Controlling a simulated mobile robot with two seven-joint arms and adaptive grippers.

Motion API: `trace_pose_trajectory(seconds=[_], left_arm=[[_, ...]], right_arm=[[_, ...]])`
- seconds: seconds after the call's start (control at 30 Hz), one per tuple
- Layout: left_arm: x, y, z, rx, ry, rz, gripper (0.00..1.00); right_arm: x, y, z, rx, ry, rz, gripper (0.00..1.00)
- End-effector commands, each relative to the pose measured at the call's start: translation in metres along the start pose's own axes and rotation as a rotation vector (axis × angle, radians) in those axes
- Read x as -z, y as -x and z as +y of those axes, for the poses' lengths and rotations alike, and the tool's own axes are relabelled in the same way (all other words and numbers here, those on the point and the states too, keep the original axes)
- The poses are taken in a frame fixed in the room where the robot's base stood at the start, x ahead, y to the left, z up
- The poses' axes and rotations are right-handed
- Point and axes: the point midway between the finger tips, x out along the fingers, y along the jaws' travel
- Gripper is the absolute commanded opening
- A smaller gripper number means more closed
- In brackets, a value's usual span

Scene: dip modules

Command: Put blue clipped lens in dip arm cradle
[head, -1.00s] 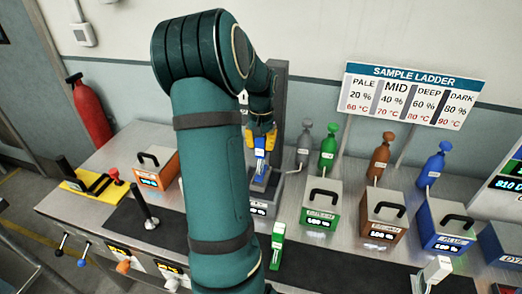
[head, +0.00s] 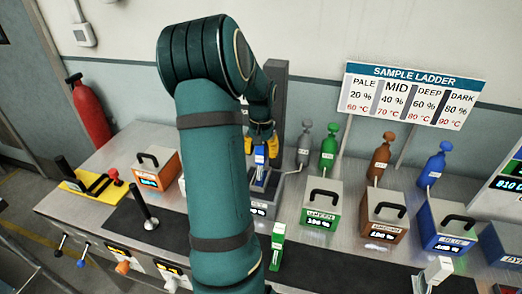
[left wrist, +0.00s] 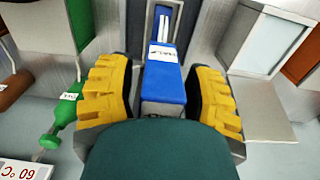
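The blue clipped lens (head: 260,156) stands upright in the grey dip arm cradle (head: 266,181), in front of the tall grey column. In the left wrist view the blue lens (left wrist: 164,84) has a white label and sits in line with the grey slot of the dip arm (left wrist: 187,22). My left gripper (head: 262,140) is just above and around the lens. In the left wrist view its yellow fingers (left wrist: 160,100) stand on both sides of the blue body, spread apart, with a gap visible at least on the left. My right gripper is in no view.
Green (head: 322,207), brown (head: 384,216) and blue (head: 446,228) lidded boxes stand right of the cradle, with bottles behind them. An orange box (head: 156,168) is at left. A green-and-white clip (head: 277,246) stands on the dark mat in front.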

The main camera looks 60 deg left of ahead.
Motion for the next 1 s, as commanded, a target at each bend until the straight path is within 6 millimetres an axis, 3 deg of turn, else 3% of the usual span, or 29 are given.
trace_pose_trajectory(seconds=[0.17, 0.6, 0.8, 1.0], left_arm=[[0.001, 0.017, 0.0, 0.001, 0.0, 0.005, 0.51], [0.001, 0.101, 0.0, 0.001, 0.0, 0.004, 0.51], [0.0, 0.12, 0.0, 0.001, 0.0, 0.001, 0.51], [0.0, 0.123, 0.0, 0.001, 0.0, 0.0, 0.51]], right_arm=[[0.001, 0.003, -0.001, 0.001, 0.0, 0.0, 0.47], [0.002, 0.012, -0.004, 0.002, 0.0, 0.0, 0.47], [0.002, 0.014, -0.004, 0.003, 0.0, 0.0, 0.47], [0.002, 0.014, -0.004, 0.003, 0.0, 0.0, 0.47]])
